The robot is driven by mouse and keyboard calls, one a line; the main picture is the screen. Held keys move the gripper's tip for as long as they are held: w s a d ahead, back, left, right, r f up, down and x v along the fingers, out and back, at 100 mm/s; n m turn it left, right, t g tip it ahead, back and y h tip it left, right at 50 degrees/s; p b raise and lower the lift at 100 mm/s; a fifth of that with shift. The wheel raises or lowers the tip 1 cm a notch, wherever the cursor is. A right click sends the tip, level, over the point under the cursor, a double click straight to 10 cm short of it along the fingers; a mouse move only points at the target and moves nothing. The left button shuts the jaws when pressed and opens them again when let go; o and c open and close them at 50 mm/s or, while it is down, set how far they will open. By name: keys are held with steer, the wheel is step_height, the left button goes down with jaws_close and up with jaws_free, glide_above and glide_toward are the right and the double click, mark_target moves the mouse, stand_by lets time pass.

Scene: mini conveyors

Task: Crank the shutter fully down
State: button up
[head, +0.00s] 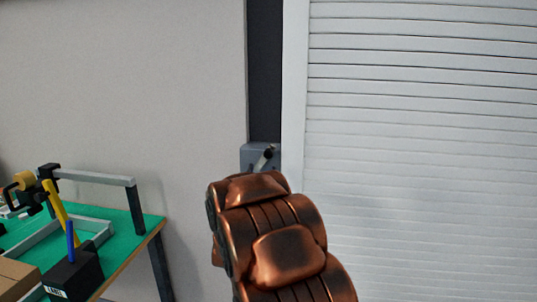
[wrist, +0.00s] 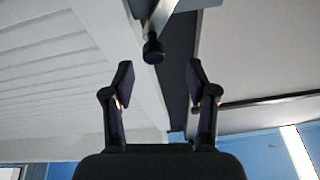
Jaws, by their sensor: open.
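The white slatted shutter (head: 425,150) fills the right side of the head view. It also shows at the left of the wrist view (wrist: 50,75). Its lower edge is not in the head view. A grey crank box (head: 250,153) sits left of the white shutter frame, partly behind my copper arm. The crank handle (wrist: 153,48) shows in the wrist view as a metal lever with a dark round knob. My gripper (wrist: 160,78) is open and empty. The knob appears just beyond and between its fingertips, apart from both. The gripper is hidden in the head view.
A green-topped table (head: 142,222) stands at the lower left with a grey frame, a yellow-handled tool (head: 56,208), a black holder (head: 75,273) and a cardboard box (head: 16,280). Plain wall lies between the table and the crank box.

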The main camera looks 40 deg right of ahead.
mark_target(269, 155)
steer(key=shift+s+d+r+h, duration=0.2)
steer(key=shift+d+r+h, duration=0.4)
steer(key=shift+d+r, duration=0.05)
steer(key=p+x, duration=0.2)
steer(key=x, duration=0.3)
steer(key=shift+w+d, duration=0.1)
steer(key=shift+x, duration=0.85)
steer(key=shift+f, duration=0.15)
steer(key=shift+c, duration=0.2)
jaws_close()
